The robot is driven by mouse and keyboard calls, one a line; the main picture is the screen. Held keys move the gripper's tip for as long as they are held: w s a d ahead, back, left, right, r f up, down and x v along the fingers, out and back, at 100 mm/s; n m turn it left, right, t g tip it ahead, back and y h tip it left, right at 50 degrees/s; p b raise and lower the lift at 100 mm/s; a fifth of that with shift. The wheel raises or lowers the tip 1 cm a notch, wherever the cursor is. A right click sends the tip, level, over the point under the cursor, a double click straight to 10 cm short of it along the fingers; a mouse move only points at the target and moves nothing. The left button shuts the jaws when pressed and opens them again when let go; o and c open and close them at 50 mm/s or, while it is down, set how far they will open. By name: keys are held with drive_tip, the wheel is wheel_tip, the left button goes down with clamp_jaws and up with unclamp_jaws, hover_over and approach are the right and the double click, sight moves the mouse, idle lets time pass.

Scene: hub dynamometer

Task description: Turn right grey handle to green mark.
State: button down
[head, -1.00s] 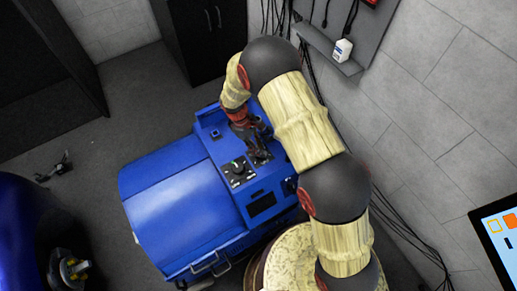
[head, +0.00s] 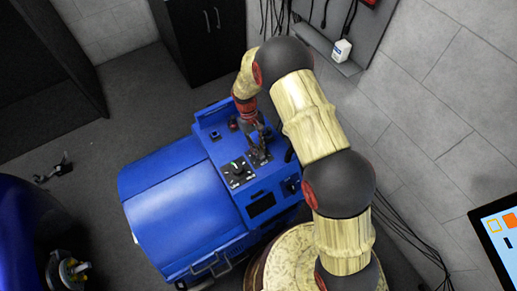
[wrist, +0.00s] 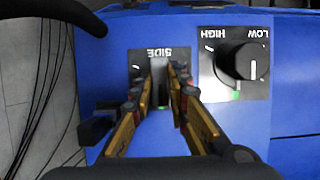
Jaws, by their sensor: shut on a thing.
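A blue machine (head: 180,205) has a top panel with two dials. My gripper (wrist: 163,70) is over the dial whose label plate (wrist: 138,58) reads "SIDE", upside down in the wrist view. Its two fingers are shut on a dark grey handle (wrist: 160,88), mostly hidden between them. A small green mark (wrist: 163,107) shows by the handle's near end in the wrist view; the exact alignment is hard to tell. In the head view my gripper (head: 259,143) stands at the right dial.
A second black knob (wrist: 250,62) with LOW and HIGH labels and its own green mark (wrist: 235,95) sits close beside my gripper; it also shows in the head view (head: 237,170). A dark lever (wrist: 95,130) is left of the fingers. Cables hang along the grey wall.

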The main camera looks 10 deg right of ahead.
idle(0.3)
drive_tip(key=c, duration=1.8)
unclamp_jaws()
drive_tip(key=shift+o, duration=0.4)
drive_tip(key=v, duration=1.2)
